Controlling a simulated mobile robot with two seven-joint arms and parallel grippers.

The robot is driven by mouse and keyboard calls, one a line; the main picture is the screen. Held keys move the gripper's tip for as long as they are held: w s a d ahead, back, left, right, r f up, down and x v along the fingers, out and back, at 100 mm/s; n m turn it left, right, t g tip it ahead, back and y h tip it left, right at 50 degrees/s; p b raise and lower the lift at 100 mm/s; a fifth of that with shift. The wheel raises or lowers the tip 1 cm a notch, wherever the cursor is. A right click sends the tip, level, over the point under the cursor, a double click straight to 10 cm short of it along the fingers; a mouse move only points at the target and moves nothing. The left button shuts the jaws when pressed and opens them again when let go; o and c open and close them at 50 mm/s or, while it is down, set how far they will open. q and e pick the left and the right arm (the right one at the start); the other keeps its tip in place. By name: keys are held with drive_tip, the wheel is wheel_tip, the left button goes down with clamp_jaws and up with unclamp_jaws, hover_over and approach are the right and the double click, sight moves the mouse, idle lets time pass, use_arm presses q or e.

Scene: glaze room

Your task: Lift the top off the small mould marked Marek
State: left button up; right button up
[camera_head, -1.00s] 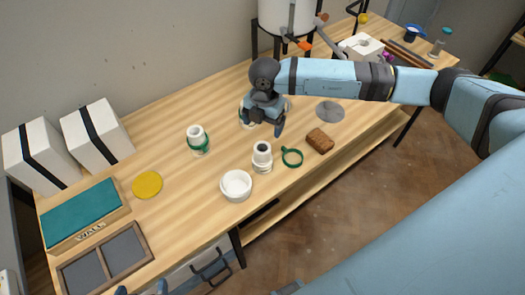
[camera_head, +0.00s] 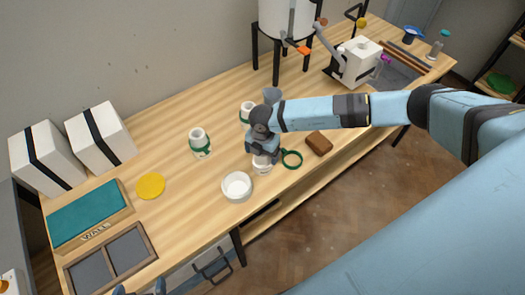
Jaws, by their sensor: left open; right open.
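A small white mould (camera_head: 262,169) without a band stands near the table's front edge, its upper part hidden by my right gripper. A green band (camera_head: 291,159) lies on the table just right of it. Two similar white moulds wear green bands: one to the left (camera_head: 200,146) and one behind (camera_head: 247,113). I cannot read the name Marek on any of them. My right gripper (camera_head: 262,154) is open, pointing down at the top of the unbanded mould; contact is unclear. My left gripper (camera_head: 140,290) is open, with only its tips showing at the bottom edge.
A white bowl (camera_head: 237,186) stands close left of the unbanded mould, and a brown block (camera_head: 319,143) lies to its right. A yellow disc (camera_head: 151,186), a teal board (camera_head: 88,214) and a divided tray (camera_head: 110,256) are at the left. Bare table lies between disc and bowl.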

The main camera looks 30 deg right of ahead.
drive_tip(key=shift+f, duration=0.4)
drive_tip(key=c, duration=1)
drive_tip(key=shift+r, duration=0.1)
wheel_tip(320, 180, up, 20)
drive_tip(key=b, duration=0.3)
